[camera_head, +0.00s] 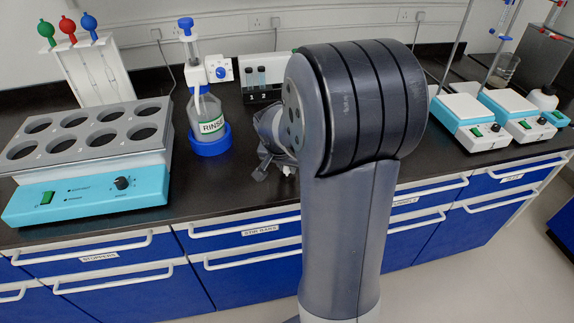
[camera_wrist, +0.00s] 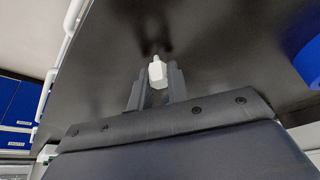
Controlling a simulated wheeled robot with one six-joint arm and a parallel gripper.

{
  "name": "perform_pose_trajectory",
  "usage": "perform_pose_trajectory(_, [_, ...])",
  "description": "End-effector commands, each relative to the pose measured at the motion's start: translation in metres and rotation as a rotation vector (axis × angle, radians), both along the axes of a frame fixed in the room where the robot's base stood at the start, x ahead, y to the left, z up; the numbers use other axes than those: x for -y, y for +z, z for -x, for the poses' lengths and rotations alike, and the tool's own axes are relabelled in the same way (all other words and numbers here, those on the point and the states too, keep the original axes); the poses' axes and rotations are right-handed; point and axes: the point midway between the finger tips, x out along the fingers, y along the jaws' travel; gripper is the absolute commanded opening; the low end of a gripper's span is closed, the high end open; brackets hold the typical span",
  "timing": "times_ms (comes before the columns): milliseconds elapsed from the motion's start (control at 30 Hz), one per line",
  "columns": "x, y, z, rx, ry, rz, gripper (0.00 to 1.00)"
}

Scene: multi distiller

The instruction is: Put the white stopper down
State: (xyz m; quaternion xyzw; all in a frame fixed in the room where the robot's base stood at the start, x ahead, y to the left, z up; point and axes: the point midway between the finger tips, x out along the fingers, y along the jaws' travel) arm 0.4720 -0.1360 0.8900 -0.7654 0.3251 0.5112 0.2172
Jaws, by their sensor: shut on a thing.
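My gripper (camera_wrist: 158,88) is shut on the white stopper (camera_wrist: 157,72), which stands out between the two fingertips in the wrist view. The stopper is close to the black bench top (camera_wrist: 215,50), with a dark shadow or reflection just beyond it. I cannot tell whether it touches the surface. In the head view, my gripper (camera_head: 268,165) shows only partly, low over the bench behind my arm.
A rinse bottle (camera_head: 208,115) in a blue holder stands left of my gripper. Further left is a multi-hole heating block (camera_head: 85,190). A rack (camera_head: 266,75) stands behind. Stirrer plates (camera_head: 470,115) are at the right. Blue drawers (camera_head: 250,240) with white handles lie below the bench edge.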

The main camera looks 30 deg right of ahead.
Motion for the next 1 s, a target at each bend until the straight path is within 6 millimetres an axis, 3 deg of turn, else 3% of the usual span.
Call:
perform_pose_trajectory(33, [0.0,-0.003,0.0,0.0,0.0,0.0,0.0])
perform_pose_trajectory(67, [0.0,-0.003,0.0,0.0,0.0,0.0,0.17])
perform_pose_trajectory(333, [0.0,-0.002,0.0,0.0,0.0,0.0,0.39])
perform_pose_trajectory(700, [-0.001,0.006,0.0,0.002,0.0,0.001,0.39])
perform_pose_trajectory(1000, [-0.018,0.061,0.016,0.008,0.001,0.001,0.39])
